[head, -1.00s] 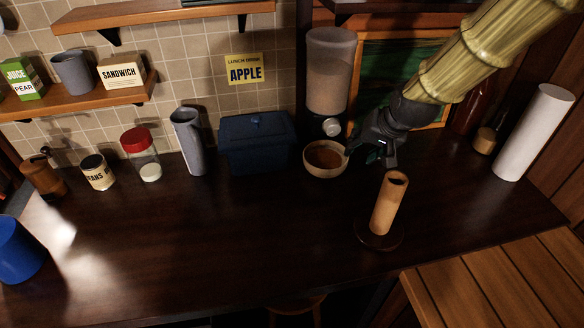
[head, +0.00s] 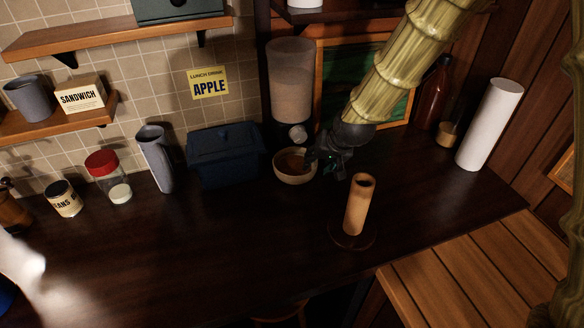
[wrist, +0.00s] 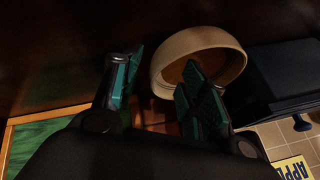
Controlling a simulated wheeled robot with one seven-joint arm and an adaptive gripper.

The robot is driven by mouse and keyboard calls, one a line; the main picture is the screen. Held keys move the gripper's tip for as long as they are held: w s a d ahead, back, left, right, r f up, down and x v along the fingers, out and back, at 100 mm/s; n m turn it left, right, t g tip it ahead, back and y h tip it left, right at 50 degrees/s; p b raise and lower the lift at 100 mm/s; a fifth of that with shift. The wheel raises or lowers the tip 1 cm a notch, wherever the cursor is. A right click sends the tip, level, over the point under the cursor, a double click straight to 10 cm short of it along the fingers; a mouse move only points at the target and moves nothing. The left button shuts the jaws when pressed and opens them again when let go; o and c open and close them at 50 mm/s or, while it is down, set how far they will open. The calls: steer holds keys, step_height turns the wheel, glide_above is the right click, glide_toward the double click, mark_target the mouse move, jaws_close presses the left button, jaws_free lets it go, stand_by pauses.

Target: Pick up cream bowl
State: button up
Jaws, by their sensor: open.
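The cream bowl (head: 294,178) stands on the dark counter below the dispenser, with something brown inside. It also shows in the wrist view (wrist: 228,48), tilted by the camera's angle. My gripper (head: 322,168) is at the bowl's right side in the head view. In the wrist view my gripper (wrist: 160,80) has its two green-padded fingers apart. One finger overlaps the bowl's opening and the other is outside the rim, so the near wall appears to lie between them. I cannot tell whether either finger touches the bowl.
The dispenser (head: 292,85) stands right behind the bowl. A dark blue box (head: 226,157) is close on its left. A tan cylinder (head: 359,205) on a round base stands in front to the right. The front counter is clear.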

mark_target(315, 166)
steer(key=shift+p+x, duration=0.55)
steer(key=shift+x, duration=1.3)
jaws_close()
